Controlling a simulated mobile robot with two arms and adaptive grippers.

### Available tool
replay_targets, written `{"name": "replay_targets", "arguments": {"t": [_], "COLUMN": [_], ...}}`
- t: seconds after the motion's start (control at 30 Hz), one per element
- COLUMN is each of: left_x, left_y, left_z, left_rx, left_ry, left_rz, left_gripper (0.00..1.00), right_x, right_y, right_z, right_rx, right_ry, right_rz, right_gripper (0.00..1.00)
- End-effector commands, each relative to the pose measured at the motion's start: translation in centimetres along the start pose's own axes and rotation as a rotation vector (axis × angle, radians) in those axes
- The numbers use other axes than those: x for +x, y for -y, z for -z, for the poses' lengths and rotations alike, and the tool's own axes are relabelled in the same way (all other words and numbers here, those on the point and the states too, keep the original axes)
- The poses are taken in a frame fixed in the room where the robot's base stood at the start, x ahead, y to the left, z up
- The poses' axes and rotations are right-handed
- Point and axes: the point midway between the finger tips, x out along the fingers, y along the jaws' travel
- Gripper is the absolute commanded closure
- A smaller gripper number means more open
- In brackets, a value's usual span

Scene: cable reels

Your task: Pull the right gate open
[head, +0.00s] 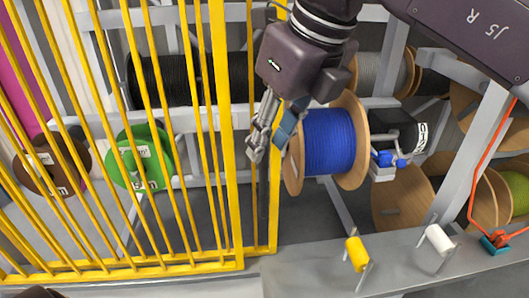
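The yellow barred gate (222,130) fills the left half of the head view. It has a thick upright and, to the right of that, a narrower section ending in another yellow upright (276,205). A dark vertical handle (264,205) hangs by this right upright. My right gripper (269,148) points down at the top of the handle, its two fingers apart, one on each side of the handle's line. The fingers hide the handle's upper end, and contact cannot be made out.
A blue cable reel (329,142) stands right beside my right gripper. Behind the bars are a green reel (140,157), a brown reel (50,165) and black reels. A grey ledge (310,275) with a yellow spool (356,254) and a white spool (439,240) runs along the front right.

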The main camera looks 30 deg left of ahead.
Motion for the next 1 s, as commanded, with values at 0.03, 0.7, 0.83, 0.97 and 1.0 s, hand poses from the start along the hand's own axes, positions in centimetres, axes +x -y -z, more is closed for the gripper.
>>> {"name": "replay_targets", "arguments": {"t": [0.03,0.7,0.83,0.97,1.0], "left_x": [0.0,0.0,0.0,0.0,0.0], "left_y": [-0.1,-0.2,-0.2,-0.2,-0.2], "left_z": [0.1,0.1,0.1,0.1,0.1], "left_rx": [0.000,0.001,0.001,0.001,0.001], "left_ry": [-0.001,-0.001,-0.001,-0.001,-0.001], "left_rz": [-0.001,-0.002,-0.002,-0.002,-0.002], "left_gripper": [0.60,0.60,0.60,0.60,0.60], "right_x": [-1.3,-7.5,-7.4,-7.4,-7.3], "right_y": [0.1,0.0,0.0,0.0,-0.1], "right_z": [-0.1,0.0,0.0,0.0,-0.1], "right_rx": [0.001,0.000,0.000,0.000,0.000], "right_ry": [0.004,0.001,0.001,0.001,0.003], "right_rz": [0.002,-0.001,0.000,-0.001,-0.006], "right_gripper": [0.71,0.71,0.71,0.71,0.71]}}
